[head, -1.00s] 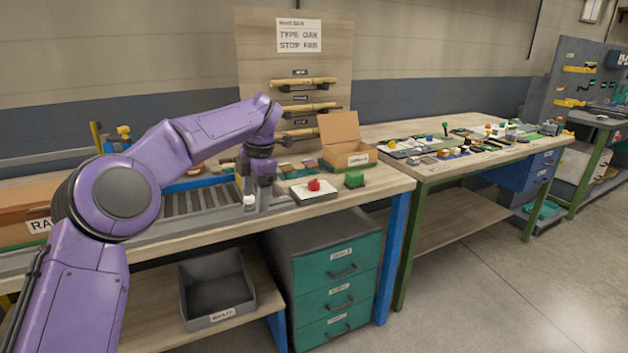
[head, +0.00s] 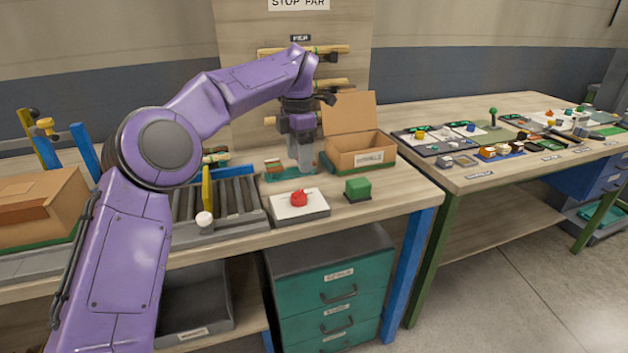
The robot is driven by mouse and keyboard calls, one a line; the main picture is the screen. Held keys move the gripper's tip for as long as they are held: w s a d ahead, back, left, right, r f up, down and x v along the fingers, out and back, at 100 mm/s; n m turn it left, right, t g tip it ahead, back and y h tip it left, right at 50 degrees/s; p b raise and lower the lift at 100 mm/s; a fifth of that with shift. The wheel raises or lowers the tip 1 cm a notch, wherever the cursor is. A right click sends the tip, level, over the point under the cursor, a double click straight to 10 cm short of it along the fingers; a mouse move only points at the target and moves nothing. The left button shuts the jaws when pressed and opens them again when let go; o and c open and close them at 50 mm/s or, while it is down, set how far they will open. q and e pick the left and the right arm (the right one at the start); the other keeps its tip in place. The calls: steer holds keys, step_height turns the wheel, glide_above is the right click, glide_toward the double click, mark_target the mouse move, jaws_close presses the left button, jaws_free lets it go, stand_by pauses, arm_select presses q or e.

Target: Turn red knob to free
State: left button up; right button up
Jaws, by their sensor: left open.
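The red knob (head: 299,198) sits on a white-topped box (head: 284,207) near the front edge of the wooden bench. A thin pale pointer shows on the knob; any lettering on the box is too small to read. My left gripper (head: 303,165) points down behind the knob, above the bench, apart from it. It is open and holds nothing that I can see. My right gripper is not in view.
A green block (head: 358,189) on a dark base stands right of the knob. An open cardboard box (head: 358,150) is behind it. A roller conveyor (head: 215,200) with a white knob (head: 204,220) lies to the left. A second bench (head: 470,185) with small parts stands right.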

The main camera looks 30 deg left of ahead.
mark_target(296, 193)
arm_select(q)
steer(key=f, duration=0.1)
steer(key=f+b, duration=0.1)
steer(key=shift+s+f, duration=0.3)
steer(key=shift+s, duration=0.05)
steer(key=s+f+b, duration=0.1)
steer(key=s+f, duration=0.1)
steer(key=shift+f, duration=0.4)
steer(key=f, duration=0.1)
steer(key=w+f, duration=0.1)
steer(key=f, duration=0.2)
steer(key=shift+w+f, duration=0.3)
steer(key=shift+s+r, duration=0.2)
steer(key=shift+s, duration=0.15)
steer(key=shift+w, duration=0.15)
steer(key=c, duration=1.1)
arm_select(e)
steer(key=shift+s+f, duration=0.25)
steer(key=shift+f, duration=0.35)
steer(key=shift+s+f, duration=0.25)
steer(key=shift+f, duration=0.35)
